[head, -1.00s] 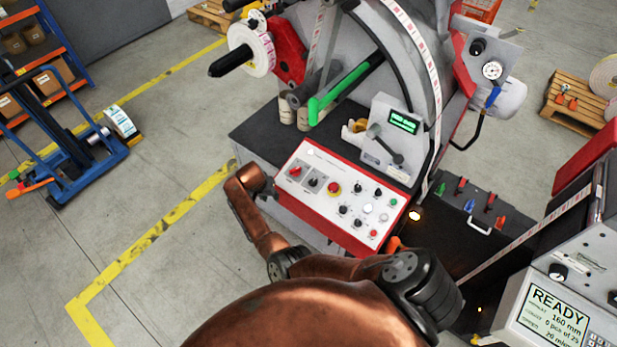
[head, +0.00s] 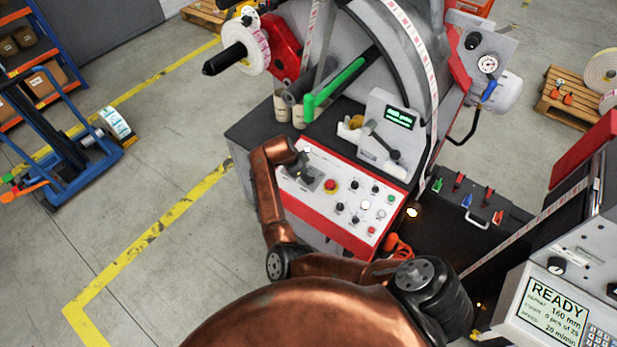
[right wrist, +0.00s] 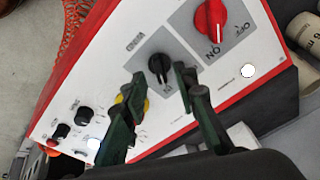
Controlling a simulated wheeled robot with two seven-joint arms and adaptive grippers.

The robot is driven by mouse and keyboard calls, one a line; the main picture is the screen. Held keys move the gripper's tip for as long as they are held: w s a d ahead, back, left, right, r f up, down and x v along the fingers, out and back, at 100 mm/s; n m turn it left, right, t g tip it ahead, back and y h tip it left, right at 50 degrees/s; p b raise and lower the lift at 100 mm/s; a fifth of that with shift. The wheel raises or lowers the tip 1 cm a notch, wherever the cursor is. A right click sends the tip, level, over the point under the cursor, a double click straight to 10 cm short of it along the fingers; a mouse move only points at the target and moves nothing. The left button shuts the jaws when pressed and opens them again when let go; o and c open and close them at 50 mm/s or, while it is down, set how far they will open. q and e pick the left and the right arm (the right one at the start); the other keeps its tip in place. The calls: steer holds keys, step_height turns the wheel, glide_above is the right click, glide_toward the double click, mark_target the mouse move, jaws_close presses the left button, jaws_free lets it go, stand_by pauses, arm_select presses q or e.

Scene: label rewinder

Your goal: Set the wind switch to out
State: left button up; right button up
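The wind switch (right wrist: 158,68) is a small black rotary knob on a grey plate, seen in the right wrist view. Lettering beside it is partly readable; its exact setting is hard to tell. It sits on the white, red-edged control panel (head: 333,222). My right gripper (right wrist: 160,85) is open, with its two dark fingers spread on either side of the knob's lower part in the picture. I cannot tell whether they touch it. In the head view my right gripper (head: 304,172) is over the panel's upper left and hides the switches there. My left gripper is not in view.
A red ON/OFF switch (right wrist: 210,18) is close beside the wind switch. A red emergency button on yellow (head: 330,185) and several small knobs and buttons lie to the right. A green-handled bar (head: 335,85) and a lever box (head: 390,130) stand behind the panel.

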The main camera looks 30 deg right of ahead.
steer(key=shift+x, duration=1.2)
steer(key=shift+c, duration=0.7)
jaws_close()
